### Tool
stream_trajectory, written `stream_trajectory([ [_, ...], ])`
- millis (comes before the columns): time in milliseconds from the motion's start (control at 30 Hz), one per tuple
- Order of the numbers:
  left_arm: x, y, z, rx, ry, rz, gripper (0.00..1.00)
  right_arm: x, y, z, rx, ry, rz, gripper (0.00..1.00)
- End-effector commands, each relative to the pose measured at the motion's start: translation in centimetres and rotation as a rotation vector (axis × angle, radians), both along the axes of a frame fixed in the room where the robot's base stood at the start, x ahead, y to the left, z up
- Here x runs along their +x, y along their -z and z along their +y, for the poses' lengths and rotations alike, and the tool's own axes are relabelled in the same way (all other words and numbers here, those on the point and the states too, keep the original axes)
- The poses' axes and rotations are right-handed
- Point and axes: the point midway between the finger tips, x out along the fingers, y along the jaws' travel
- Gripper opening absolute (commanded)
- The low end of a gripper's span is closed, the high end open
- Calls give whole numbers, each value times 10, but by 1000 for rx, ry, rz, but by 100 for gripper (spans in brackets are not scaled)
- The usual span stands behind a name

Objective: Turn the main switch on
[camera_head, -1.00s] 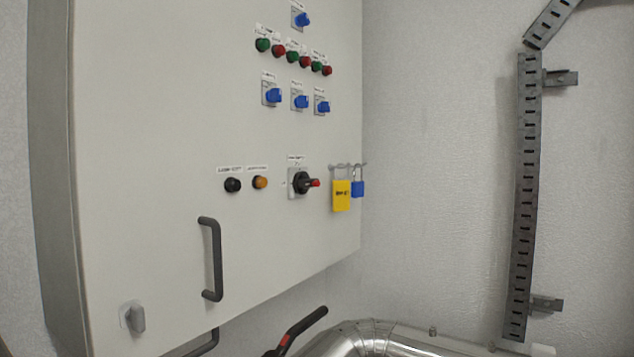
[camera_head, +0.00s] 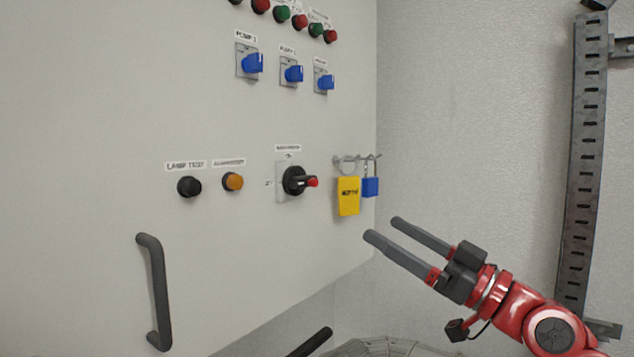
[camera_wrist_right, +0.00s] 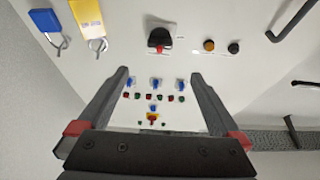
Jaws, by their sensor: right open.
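The main switch (camera_head: 297,181) is a black rotary knob with a red tip on a pale plate on the cabinet door. Its red tip points to the right in the head view. It also shows in the right wrist view as a black knob (camera_wrist_right: 160,39), beyond the fingertips. My right gripper (camera_head: 380,229) is open and empty, below and to the right of the switch, under the hanging padlocks and touching nothing that I can see. In the right wrist view the two fingers of the right gripper (camera_wrist_right: 162,76) stand apart. My left gripper is not in view.
A yellow tag (camera_head: 348,196) and a blue padlock (camera_head: 370,187) hang from hooks right of the switch. A lamp test button (camera_head: 189,187) and an orange button (camera_head: 232,182) are to its left. A grey door handle (camera_head: 155,292) is lower left. Blue switches (camera_head: 251,63) are above.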

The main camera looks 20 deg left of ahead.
Motion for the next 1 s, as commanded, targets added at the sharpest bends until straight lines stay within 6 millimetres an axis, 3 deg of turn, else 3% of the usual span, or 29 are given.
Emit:
stream_trajectory([
  [167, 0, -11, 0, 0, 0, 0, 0, 6, -13, 24, 0, -7, 2, 100],
  [700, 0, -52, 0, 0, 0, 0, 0, 46, -58, 128, 1, -2, 7, 100],
  [1000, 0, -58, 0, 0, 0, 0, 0, 55, -66, 148, 6, 2, 4, 100],
])
